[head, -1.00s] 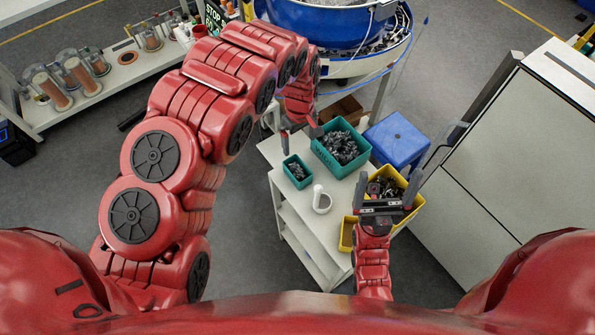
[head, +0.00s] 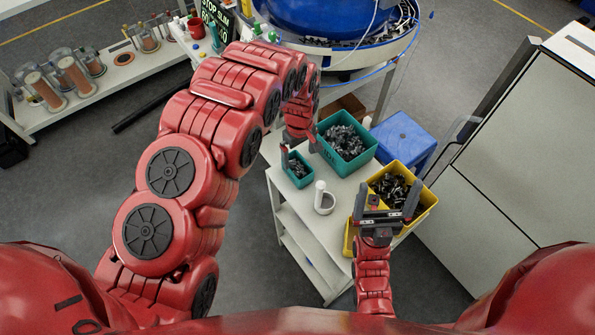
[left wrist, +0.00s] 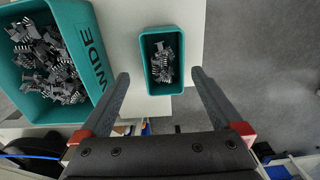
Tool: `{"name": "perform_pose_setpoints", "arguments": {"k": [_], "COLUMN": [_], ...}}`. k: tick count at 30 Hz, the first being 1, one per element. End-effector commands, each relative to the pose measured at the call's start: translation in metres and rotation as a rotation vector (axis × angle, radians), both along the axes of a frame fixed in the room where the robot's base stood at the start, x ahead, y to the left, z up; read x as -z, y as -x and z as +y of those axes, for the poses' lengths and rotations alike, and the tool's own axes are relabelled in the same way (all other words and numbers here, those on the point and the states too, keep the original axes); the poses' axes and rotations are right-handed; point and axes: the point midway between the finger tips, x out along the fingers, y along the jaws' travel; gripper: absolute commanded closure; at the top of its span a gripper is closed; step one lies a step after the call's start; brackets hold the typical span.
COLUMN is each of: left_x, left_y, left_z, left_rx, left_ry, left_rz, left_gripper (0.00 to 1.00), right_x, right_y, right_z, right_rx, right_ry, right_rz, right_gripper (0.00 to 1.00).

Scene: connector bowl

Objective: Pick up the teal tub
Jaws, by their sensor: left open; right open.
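A small teal tub (head: 301,183) holding grey clip-like parts stands on the white cart. It also shows at the top middle of the left wrist view (left wrist: 161,90). My left gripper (head: 301,147) is open above the tub's far side. In the left wrist view, my two fingers (left wrist: 160,76) point toward the tub, one on each side of its near end, with nothing between them that I can see held. A bigger teal bin (head: 352,170), marked "WIDE" in the left wrist view (left wrist: 88,50), stands beside it. My right gripper (head: 389,187) is open over a yellow bin.
The yellow bin (head: 427,207) holds dark parts. A blue stool (head: 404,140) is behind, with a blue bowl machine (head: 330,22) at the back and a cabinet (head: 500,190) at right.

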Motion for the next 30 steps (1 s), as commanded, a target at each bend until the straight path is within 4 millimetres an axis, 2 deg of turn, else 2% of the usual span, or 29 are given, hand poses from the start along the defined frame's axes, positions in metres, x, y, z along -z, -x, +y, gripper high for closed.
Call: {"name": "perform_pose_setpoints", "arguments": {"k": [5, 11, 18, 25, 30], "left_x": [0.006, 0.026, 0.050, 0.051, 0.051], "left_y": [0.001, 0.004, 0.003, 0.002, 0.002], "left_z": [0.002, 0.005, 0.005, 0.005, 0.005], "left_rx": [0.000, -0.001, -0.001, -0.001, -0.001], "left_ry": [0.000, 0.000, 0.000, 0.000, 0.000], "left_rz": [0.001, 0.001, 0.000, -0.001, -0.001], "left_gripper": [0.00, 0.00, 0.00, 0.00, 0.31], "right_x": [-0.010, -0.030, -0.037, -0.036, -0.036], "right_y": [0.000, 0.000, 0.000, 0.000, 0.000], "right_z": [0.000, 0.000, 0.000, 0.000, 0.000], "right_rx": [0.000, 0.000, 0.000, 0.000, 0.000], "right_ry": [0.000, 0.000, 0.000, 0.000, 0.000], "right_rz": [0.000, 0.000, 0.000, 0.000, 0.000], "right_gripper": [0.00, 0.00, 0.00, 0.00, 0.00]}}
